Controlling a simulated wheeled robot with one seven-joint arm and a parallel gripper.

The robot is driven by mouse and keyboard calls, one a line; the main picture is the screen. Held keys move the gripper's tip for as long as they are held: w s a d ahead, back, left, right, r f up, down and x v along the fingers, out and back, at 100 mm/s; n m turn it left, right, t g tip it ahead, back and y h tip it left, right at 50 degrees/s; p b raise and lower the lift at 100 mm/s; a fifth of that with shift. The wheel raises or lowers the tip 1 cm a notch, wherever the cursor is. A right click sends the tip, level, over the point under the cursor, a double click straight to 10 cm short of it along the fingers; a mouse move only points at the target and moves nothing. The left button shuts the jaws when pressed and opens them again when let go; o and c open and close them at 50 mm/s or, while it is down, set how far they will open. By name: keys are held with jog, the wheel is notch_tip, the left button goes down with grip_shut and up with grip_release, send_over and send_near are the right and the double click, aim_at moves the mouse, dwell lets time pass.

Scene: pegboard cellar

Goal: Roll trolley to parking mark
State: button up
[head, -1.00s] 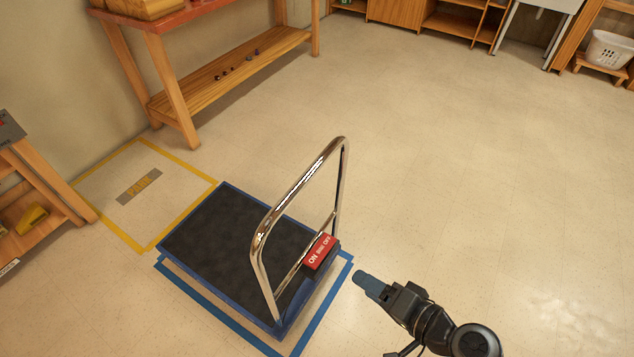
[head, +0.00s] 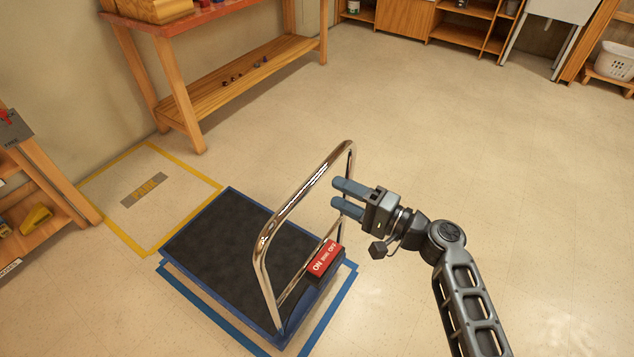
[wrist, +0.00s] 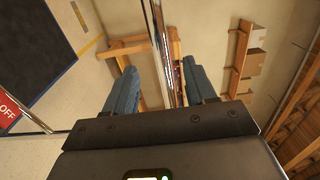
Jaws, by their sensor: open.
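The trolley has a dark flat deck (head: 235,243) with a blue rim and an upright chrome push handle (head: 290,215). A red brake switch box (head: 325,260) marked ON and OFF sits at the handle's foot. The trolley stands on a blue floor outline (head: 210,314). The yellow parking mark (head: 208,202) on the floor adjoins its far left side. My gripper (head: 341,196) is open and empty, close to the handle's upper right part. In the wrist view the chrome bar (wrist: 160,55) runs between the two fingers in the picture; whether it touches them I cannot tell.
A red-topped wooden bench (head: 190,80) stands behind the parking mark. A wooden shelf unit (head: 40,190) stands at its left. Cabinets (head: 400,18) and a white basket (head: 615,60) line the back. The floor at the right is clear.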

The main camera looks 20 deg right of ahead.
aim_at(313, 182)
jog(key=b+x, duration=0.3)
jog(key=x, duration=0.5)
jog(key=shift+c, duration=0.2)
grip_shut()
jog(key=shift+f, duration=0.1)
jog(key=shift+f, duration=0.1)
dwell(0.9)
